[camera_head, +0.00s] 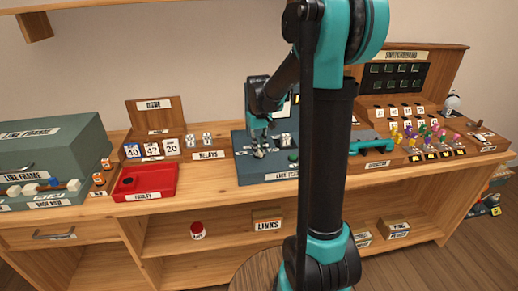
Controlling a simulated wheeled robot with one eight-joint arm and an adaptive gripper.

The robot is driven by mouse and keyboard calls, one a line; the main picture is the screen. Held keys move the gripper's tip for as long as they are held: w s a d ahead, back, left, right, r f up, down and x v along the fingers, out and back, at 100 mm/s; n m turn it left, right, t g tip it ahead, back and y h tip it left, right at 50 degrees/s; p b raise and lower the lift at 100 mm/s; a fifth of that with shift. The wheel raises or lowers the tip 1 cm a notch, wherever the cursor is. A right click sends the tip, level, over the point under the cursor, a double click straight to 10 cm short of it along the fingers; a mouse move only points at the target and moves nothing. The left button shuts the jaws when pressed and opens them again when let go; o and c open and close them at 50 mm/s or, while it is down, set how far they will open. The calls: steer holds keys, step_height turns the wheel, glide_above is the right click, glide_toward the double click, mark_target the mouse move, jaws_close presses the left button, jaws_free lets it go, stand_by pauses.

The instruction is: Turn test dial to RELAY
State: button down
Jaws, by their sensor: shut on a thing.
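The blue-grey line test box (243,172) stands on the bench in the middle, its front label partly hidden behind my arm. My gripper (258,147) points down over the left part of its top and is shut on a small grey knob there, which I take as the test dial (259,153). The fingers cover most of the knob, so its pointer and the RELAY mark cannot be read. A silver part (284,140) and a green button (293,157) sit to the right on the same box.
A red FAULTY tray (160,193), a wooden RELAYS holder (210,155) and a stand with number cards (152,150) are to the left. The green line frame (60,150) is far left. The switchboard (390,80) with several coloured plugs stands right, behind my arm.

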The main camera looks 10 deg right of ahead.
steer(key=m, duration=0.4)
steer(key=shift+m, duration=0.3)
steer(key=m, duration=0.3)
steer(key=shift+m, duration=0.3)
steer(key=m, duration=0.4)
steer(key=shift+m, duration=2.2)
steer(key=c, duration=1.5)
jaws_free()
steer(key=shift+c, duration=0.2)
step_height(320, 180, up, 12)
